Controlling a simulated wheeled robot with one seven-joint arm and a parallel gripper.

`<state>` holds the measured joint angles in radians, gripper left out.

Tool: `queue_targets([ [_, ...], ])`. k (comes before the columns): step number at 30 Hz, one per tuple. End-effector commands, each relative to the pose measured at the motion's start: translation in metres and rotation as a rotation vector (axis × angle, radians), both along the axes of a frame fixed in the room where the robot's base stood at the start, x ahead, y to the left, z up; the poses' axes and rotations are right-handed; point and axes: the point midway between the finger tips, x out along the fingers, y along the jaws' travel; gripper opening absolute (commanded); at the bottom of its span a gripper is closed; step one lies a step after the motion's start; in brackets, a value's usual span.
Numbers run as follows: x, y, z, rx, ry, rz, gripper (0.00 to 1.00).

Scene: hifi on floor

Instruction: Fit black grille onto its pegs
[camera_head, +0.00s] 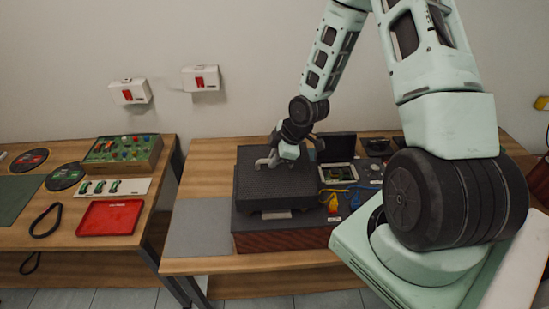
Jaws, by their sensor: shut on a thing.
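The black grille (272,189) is a dark, finely perforated square panel over the front of a speaker box with a dark reddish wood body (285,238) on the right-hand table. My gripper (268,162) is shut on the grille near its upper edge. The grille looks slightly raised off the box. A dark surface shows beneath its lower edge. The pegs are hidden, and I cannot tell whether the grille touches them.
A grey mat (196,228) lies left of the box. An open dark case (338,160), cables and small parts lie to its right. The left table holds a red tray (110,217), a green component box (122,152) and a black loop (46,220). A gap separates the tables.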

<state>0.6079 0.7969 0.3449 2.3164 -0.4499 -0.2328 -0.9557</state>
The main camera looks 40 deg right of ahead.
Motion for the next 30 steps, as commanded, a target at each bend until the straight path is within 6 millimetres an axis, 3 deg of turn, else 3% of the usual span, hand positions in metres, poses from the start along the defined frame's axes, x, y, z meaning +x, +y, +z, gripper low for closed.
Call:
queue_targets([
  [30, 0.0, 0.0, -0.032, 0.0, 0.0, 0.0, 0.0],
])
